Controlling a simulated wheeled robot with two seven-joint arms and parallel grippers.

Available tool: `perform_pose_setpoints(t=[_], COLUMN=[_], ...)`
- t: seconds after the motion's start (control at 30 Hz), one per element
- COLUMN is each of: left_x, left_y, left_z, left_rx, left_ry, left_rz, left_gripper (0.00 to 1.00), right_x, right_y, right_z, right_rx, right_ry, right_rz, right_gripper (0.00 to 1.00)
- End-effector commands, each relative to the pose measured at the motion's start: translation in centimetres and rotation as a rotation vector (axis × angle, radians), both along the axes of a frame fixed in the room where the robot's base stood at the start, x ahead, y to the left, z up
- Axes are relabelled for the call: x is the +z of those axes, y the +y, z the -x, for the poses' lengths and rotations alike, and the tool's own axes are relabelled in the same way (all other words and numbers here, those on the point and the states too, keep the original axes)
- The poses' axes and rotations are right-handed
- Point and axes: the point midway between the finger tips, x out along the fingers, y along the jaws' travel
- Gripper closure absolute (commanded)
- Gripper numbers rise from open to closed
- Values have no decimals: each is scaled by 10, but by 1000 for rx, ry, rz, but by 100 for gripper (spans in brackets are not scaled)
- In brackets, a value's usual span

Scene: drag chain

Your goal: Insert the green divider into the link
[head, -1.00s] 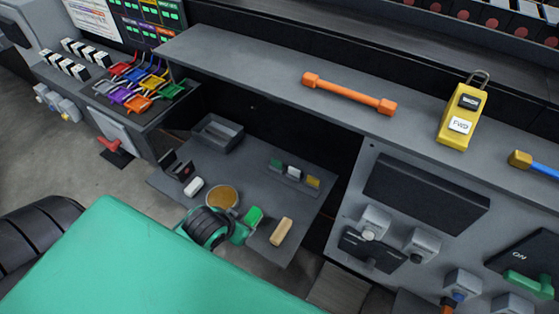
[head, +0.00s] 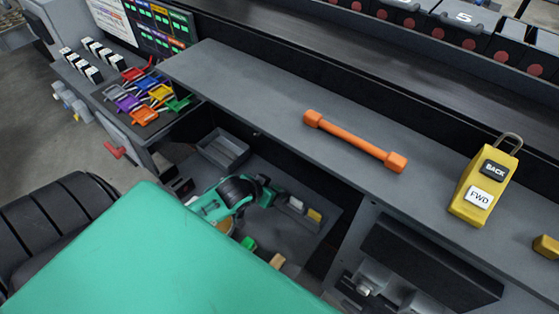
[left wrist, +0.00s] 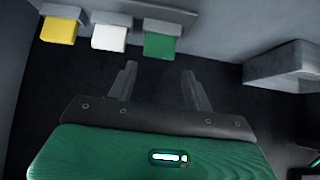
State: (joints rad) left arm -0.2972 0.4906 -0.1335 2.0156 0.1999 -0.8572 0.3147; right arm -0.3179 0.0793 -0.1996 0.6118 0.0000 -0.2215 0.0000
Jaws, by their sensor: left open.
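The green divider (left wrist: 160,45) is a small green block in a grey holder, beside a white block (left wrist: 96,37) and a yellow block (left wrist: 58,30) in the left wrist view. My left gripper (left wrist: 160,78) is open and empty, its fingers pointing towards the green block and apart from it. In the head view the left gripper (head: 270,195) is at the left end of the row and hides the green block; the white block (head: 296,203) and yellow block (head: 314,215) show. I cannot make out the link. My right gripper is not in view.
A grey tray (head: 223,150) stands behind the gripper on the lower shelf. Another green block (head: 249,243) and a beige block (head: 277,261) lie nearer. The upper ledge (head: 240,75) holds an orange bar (head: 355,142) and a yellow pendant (head: 480,190).

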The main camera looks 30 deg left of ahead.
Motion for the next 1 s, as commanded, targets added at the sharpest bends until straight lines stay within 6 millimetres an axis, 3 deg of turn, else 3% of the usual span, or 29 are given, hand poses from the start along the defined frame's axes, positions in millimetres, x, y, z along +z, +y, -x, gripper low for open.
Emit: perform_pose_setpoints(t=[0.33,0.7,1.0], left_x=[-18,-50,-58], left_y=[-2,-7,-7], left_z=[-17,-42,-47], left_rx=[0,0,-1], left_ry=[2,1,1], left_rz=[-2,0,-1], left_gripper=[49,49,49], right_x=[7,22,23], right_y=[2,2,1], right_z=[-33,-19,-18], right_rx=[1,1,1], right_ry=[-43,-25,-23], right_rz=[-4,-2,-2], right_gripper=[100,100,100])
